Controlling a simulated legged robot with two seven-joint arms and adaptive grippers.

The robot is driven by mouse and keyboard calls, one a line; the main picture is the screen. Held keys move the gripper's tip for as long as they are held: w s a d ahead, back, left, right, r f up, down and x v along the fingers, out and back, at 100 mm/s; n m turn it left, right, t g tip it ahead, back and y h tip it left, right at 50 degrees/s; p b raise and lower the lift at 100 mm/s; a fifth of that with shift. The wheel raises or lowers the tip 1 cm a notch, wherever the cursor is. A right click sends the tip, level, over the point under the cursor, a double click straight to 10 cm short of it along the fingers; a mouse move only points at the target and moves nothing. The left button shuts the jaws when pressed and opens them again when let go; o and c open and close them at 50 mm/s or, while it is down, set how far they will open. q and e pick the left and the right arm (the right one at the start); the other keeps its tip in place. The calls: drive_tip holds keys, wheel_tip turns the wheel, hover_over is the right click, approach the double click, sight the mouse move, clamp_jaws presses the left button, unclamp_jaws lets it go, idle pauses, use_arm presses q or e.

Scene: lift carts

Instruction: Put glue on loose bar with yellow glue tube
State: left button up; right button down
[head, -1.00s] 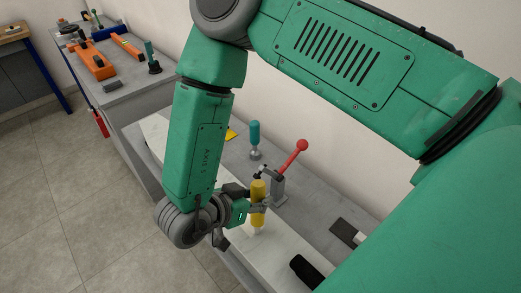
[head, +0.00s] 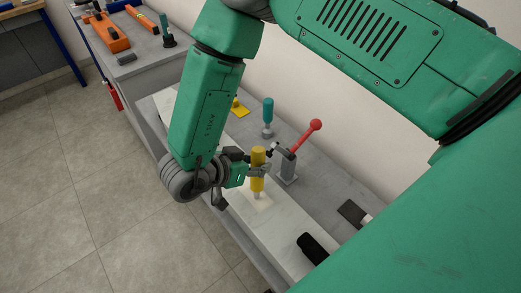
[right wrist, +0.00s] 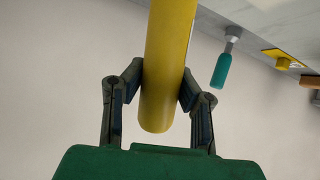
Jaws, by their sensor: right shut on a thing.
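The yellow glue tube (head: 258,158) is upright with its pale nozzle down, over the long pale bar (head: 285,236) on the grey cart. I cannot tell whether the nozzle touches the bar. A lighter rectangular patch shows on the bar around the nozzle. My right gripper (head: 258,170) is shut on the tube's sides. In the right wrist view the tube (right wrist: 168,70) stands between the two dark fingers (right wrist: 163,88), its rounded end towards the palm. My left gripper is not in view.
A red-handled clamp (head: 288,165) stands just right of the tube. Behind are a teal-handled tool (head: 268,112) and a yellow piece (head: 239,108). A black object (head: 312,247) lies at the bar's near end. Another cart (head: 135,65) with orange tools stands at the back left.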

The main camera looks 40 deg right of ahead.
drive_tip(key=w+a+b, duration=0.1)
drive_tip(key=w+b, duration=0.1)
drive_tip(key=w, duration=1)
drive_tip(key=shift+w, duration=0.15)
idle(1.7)
drive_tip(key=s+d+p, duration=0.1)
drive_tip(key=s+p, duration=0.1)
drive_tip(key=s, duration=1.5)
drive_tip(key=shift+s+d, duration=0.15)
drive_tip(key=shift+s, duration=0.2)
idle(2.4)
